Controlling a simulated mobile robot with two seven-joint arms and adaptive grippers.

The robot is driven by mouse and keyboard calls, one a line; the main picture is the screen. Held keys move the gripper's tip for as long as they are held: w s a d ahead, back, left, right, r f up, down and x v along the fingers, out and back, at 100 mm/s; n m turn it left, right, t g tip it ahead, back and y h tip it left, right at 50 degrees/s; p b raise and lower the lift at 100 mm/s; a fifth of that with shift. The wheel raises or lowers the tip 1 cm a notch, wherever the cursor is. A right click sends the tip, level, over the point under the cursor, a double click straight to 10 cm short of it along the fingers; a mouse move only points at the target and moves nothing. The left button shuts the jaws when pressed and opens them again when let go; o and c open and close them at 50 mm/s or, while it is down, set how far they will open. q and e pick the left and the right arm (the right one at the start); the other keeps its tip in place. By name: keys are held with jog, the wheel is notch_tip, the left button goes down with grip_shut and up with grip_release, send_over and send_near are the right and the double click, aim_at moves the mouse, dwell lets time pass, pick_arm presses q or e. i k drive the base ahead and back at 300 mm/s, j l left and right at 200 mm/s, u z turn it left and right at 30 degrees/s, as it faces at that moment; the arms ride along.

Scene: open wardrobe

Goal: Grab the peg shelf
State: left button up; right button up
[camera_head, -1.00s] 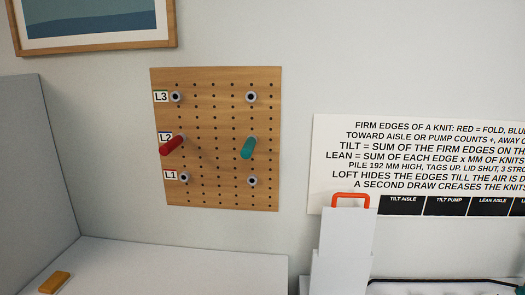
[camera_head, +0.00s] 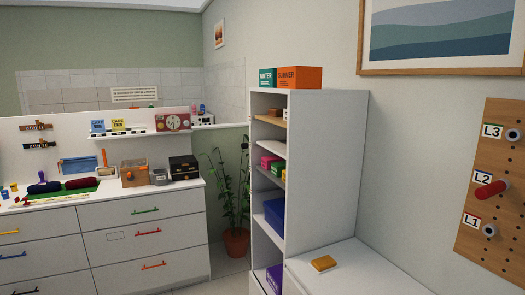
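The wooden pegboard (camera_head: 494,190) hangs on the wall at the right edge of the head view and is cut off by the frame. It carries tags L3, L2 and L1 in a column. A red peg (camera_head: 491,190) sticks out at L2. Grey round sockets (camera_head: 513,134) show at L3 and L1. The board's right part, where a teal peg showed earlier, is outside the frame. A white open-fronted shelf unit (camera_head: 330,165) stands in the middle; a light wooden board (camera_head: 272,121) lies on its upper shelf. Neither of my grippers is in view.
Green and orange boxes (camera_head: 300,77) stand on the shelf unit. A potted plant (camera_head: 236,240) stands left of it. A white drawer cabinet (camera_head: 130,240) at left holds several items. Some floor shows between cabinet and unit.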

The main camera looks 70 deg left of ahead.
aim_at(280, 149)
jog(key=u, duration=2.3)
jog(key=z, duration=0.55)
jog(key=i+j+z, duration=0.2)
jog(key=j+z, duration=0.15)
jog(key=j, duration=0.15)
jog(key=i+j+z, duration=0.15)
jog(key=j+z, duration=0.15)
jog(key=j, duration=0.2)
jog(key=i+j+z, duration=0.1)
jog(key=j+z, duration=0.25)
jog(key=j, duration=0.2)
jog(key=j+z, duration=0.3)
jog(key=j, duration=0.25)
